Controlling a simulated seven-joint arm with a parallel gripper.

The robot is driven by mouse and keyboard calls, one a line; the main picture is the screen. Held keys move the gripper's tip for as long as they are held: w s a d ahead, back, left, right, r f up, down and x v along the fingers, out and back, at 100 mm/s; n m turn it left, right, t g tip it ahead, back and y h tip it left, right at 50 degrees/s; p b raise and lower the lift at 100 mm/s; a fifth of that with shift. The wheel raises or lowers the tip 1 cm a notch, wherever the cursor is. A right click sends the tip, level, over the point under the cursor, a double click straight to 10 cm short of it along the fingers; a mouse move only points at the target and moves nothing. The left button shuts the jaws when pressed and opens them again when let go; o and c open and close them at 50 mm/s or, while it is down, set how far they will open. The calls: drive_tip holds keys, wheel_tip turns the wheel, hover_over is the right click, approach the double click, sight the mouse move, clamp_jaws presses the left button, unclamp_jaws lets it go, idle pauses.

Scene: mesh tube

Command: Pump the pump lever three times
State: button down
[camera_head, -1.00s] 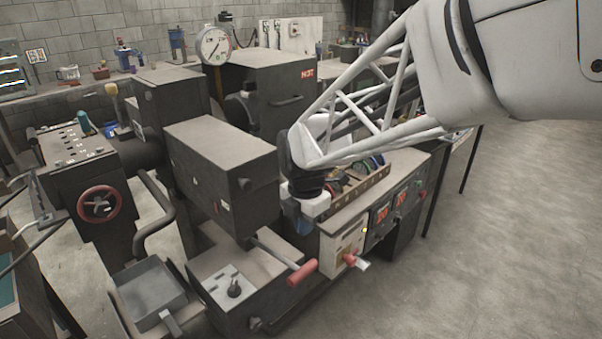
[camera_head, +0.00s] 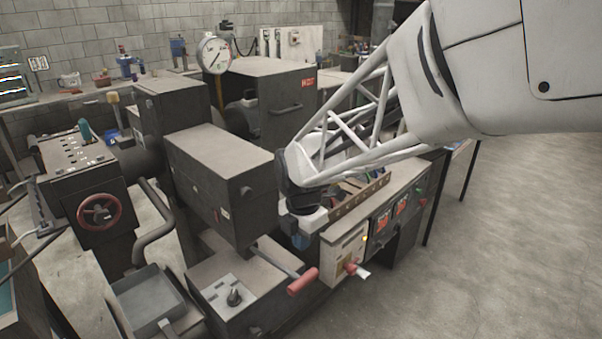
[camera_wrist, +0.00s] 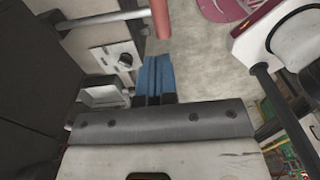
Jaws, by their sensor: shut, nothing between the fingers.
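The pump lever is a thin metal rod with a red handle (camera_head: 303,281), sticking out low at the front of the dark machine and sloping down to the right. The handle also shows in the wrist view (camera_wrist: 161,18) at the top edge. My gripper (camera_head: 301,243) has blue fingers and hangs just above and behind the rod in the head view. In the wrist view the blue fingers (camera_wrist: 154,70) are together and empty, just below the handle in the picture. A gap appears between them and the handle. The fingertips are partly hidden in the head view.
A dark box housing (camera_head: 222,170) stands left of my gripper. A control panel with a red knob (camera_head: 351,268) is close on the right. A round gauge (camera_head: 214,54) stands behind, and a red handwheel (camera_head: 99,211) is at left. Open floor (camera_head: 500,240) lies right.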

sight(303, 279)
wheel_tip(303, 279, down, 11)
drive_tip(key=shift+r, duration=0.2)
idle(0.3)
drive_tip(key=shift+f, duration=0.1)
wheel_tip(303, 279, down, 12)
drive_tip(key=s, duration=0.1)
drive_tip(key=shift+d+f+t+y, duration=0.15)
drive_tip(key=shift+d+t+y, duration=0.25)
idle(0.5)
drive_tip(key=s+d+r, duration=0.1)
drive_tip(key=d+r, duration=0.1)
drive_tip(key=r, duration=0.5)
drive_tip(key=s+d+r, duration=0.2)
drive_tip(key=r, duration=0.5)
drive_tip(key=shift+s+r, duration=0.15)
drive_tip(key=shift+s, duration=0.1)
